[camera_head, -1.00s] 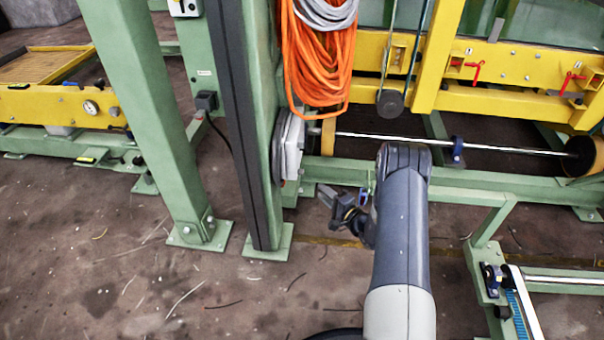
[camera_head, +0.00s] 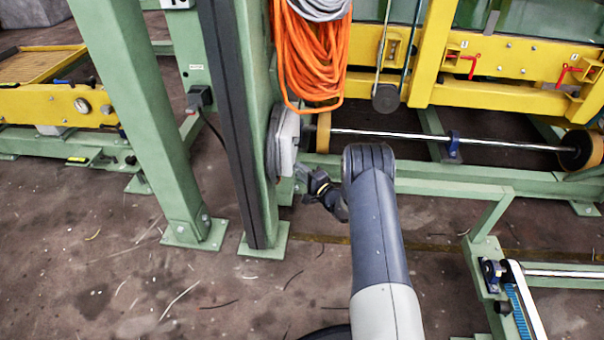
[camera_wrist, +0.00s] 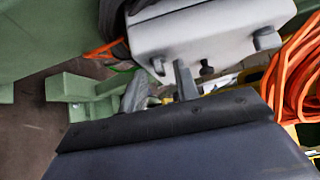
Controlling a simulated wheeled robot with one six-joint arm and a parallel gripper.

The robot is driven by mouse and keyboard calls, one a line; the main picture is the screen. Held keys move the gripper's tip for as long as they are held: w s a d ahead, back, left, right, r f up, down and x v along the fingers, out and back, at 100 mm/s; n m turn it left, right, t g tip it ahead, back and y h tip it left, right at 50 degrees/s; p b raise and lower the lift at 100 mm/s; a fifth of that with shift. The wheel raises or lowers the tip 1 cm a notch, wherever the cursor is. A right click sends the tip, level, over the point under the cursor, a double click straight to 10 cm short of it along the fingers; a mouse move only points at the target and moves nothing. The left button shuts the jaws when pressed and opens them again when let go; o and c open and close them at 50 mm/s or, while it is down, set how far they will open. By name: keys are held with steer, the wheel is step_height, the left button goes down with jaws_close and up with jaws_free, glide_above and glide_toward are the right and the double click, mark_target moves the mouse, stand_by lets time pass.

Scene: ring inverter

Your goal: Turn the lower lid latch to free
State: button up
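The pale grey box (camera_head: 287,142) is mounted on the side of the green column, and its lid fills the top of the wrist view (camera_wrist: 195,30). Two grey latches show on the lid edge. The lower lid latch (camera_wrist: 158,66) is at the left, on the floor side; the other latch (camera_wrist: 267,39) is at the right, towards the orange hose. My gripper (camera_wrist: 160,70) is open, with one finger on each side of the lower latch. I cannot tell whether either finger touches it. In the head view my gripper (camera_head: 302,176) is beside the box's lower end, small and dark.
The orange hose coil (camera_head: 313,58) hangs above and right of the box. The green column (camera_head: 240,130) stands left of it. A steel shaft (camera_head: 390,135) and green beam run at the right.

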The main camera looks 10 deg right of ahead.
jaws_close()
stand_by(0.3)
steer(key=shift+r, duration=0.1)
steer(key=shift+w+d+r+m+g+p, duration=0.1)
steer(key=shift+w+r+m+g+p, duration=0.3)
steer(key=shift+m+g, duration=1.4)
steer(key=shift+w+r+m+g+p, duration=0.15)
steer(key=shift+m+g+p, duration=0.3)
steer(key=shift+m+g, duration=1.4)
steer(key=shift+w+d+r+m+g+p, duration=0.1)
steer(key=shift+w+r+m+g+p, duration=0.35)
steer(key=shift+g, duration=2.4)
steer(key=shift+s+a+f+m, duration=0.1)
steer(key=shift+f+m, duration=0.05)
steer(key=shift+m, duration=0.25)
